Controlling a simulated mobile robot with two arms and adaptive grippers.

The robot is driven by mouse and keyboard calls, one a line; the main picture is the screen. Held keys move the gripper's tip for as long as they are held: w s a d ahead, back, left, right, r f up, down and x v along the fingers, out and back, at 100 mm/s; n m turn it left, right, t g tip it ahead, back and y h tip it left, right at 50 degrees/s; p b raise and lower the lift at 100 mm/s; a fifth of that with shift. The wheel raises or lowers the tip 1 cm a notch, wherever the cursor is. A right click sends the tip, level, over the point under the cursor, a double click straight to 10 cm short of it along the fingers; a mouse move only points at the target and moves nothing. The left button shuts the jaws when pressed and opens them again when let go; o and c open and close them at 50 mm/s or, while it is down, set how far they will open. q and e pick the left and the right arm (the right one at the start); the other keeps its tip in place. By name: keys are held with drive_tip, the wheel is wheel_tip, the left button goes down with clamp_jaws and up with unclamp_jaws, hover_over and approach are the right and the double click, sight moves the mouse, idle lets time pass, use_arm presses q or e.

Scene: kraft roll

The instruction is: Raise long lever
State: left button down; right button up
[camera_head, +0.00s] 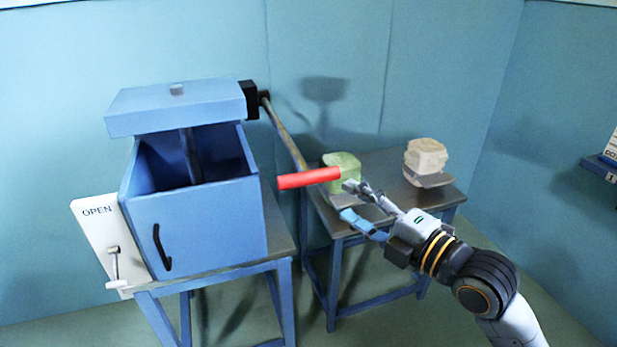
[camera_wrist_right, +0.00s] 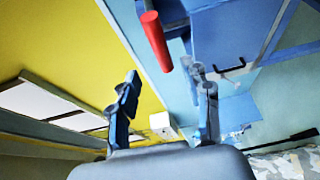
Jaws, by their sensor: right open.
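The long lever (camera_head: 284,132) is a thin metal bar running from a black pivot block (camera_head: 249,99) on the blue press box, down and to the right. It ends in a red grip (camera_head: 309,178). The red grip also shows in the right wrist view (camera_wrist_right: 157,41), above and between the fingers. My right gripper (camera_head: 352,205) is open and empty, just right of the red grip and apart from it. It also shows in the right wrist view (camera_wrist_right: 165,92). My left gripper is in neither view.
The blue box (camera_head: 208,231) with a raised lid (camera_head: 176,107) stands on a table at left. A white OPEN panel (camera_head: 97,222) with a small lever is on its side. A second table (camera_head: 385,168) holds a green block (camera_head: 343,167) and a pale block (camera_head: 426,157).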

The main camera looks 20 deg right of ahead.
sight(315, 180)
drive_tip(key=p+x, duration=0.3)
drive_tip(key=x, duration=0.8)
drive_tip(key=shift+a+r, duration=0.1)
drive_tip(key=shift+r, duration=0.05)
drive_tip(key=shift+w+a, duration=0.2)
drive_tip(key=shift+w, duration=0.25)
clamp_jaws()
